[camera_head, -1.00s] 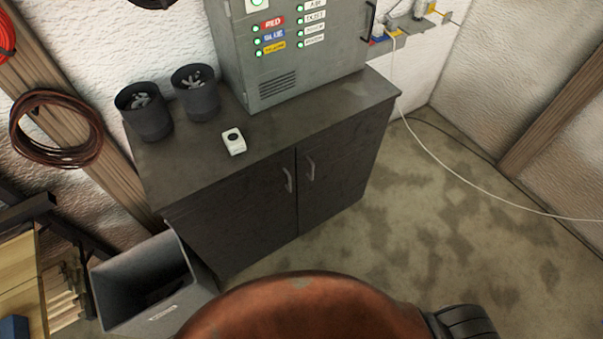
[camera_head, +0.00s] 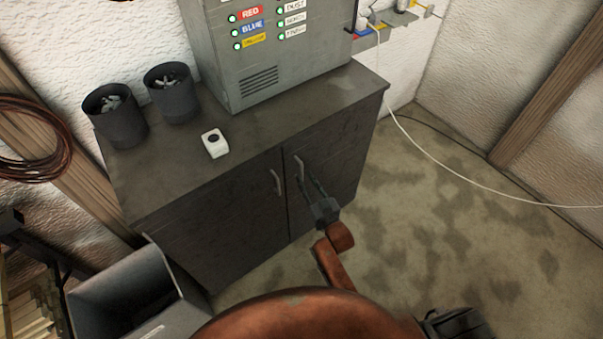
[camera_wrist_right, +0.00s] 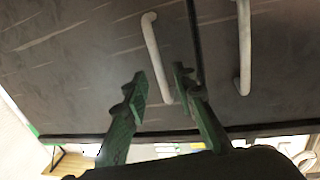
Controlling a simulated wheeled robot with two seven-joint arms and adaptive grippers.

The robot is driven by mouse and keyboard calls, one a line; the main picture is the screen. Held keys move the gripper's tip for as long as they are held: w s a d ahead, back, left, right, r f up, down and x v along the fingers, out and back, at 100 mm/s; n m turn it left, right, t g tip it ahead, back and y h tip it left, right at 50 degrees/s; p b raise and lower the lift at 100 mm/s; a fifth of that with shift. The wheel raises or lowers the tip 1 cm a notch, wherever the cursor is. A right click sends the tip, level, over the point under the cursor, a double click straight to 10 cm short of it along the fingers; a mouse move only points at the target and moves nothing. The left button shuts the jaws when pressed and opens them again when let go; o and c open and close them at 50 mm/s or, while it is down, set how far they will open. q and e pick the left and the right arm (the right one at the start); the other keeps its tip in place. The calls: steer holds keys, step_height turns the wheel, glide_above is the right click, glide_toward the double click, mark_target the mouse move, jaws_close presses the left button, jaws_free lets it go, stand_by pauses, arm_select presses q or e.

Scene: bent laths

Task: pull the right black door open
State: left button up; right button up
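The right black door (camera_head: 345,160) of the low dark cabinet is shut, flush with the left door (camera_head: 225,220). Its light vertical handle (camera_head: 299,166) is near the seam between the doors. My right gripper (camera_head: 309,181) is at this handle, fingers pointing at the door. In the right wrist view, which looks upside down, the green fingers (camera_wrist_right: 160,84) are open. The right door's handle (camera_wrist_right: 152,45) has one end between the fingertips, with gaps visible on both sides. The left door's handle (camera_wrist_right: 243,45) is beyond the seam. My left gripper is not in view.
The cabinet top (camera_head: 200,185) holds a grey control box (camera_head: 265,60), two dark cups (camera_head: 115,118) and a small white device (camera_head: 214,143). A grey bin (camera_head: 130,290) stands front left. Floor (camera_head: 440,230) to the right is clear, with a white cable (camera_head: 450,170) crossing behind.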

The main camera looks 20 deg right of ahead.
mark_target(302, 174)
steer(key=shift+w+a+f, duration=0.1)
steer(key=shift+w+a, duration=0.05)
steer(key=shift+w, duration=0.9)
steer(key=shift+w+a, duration=0.15)
steer(key=shift+w, duration=0.85)
steer(key=shift+c, duration=0.2)
jaws_close()
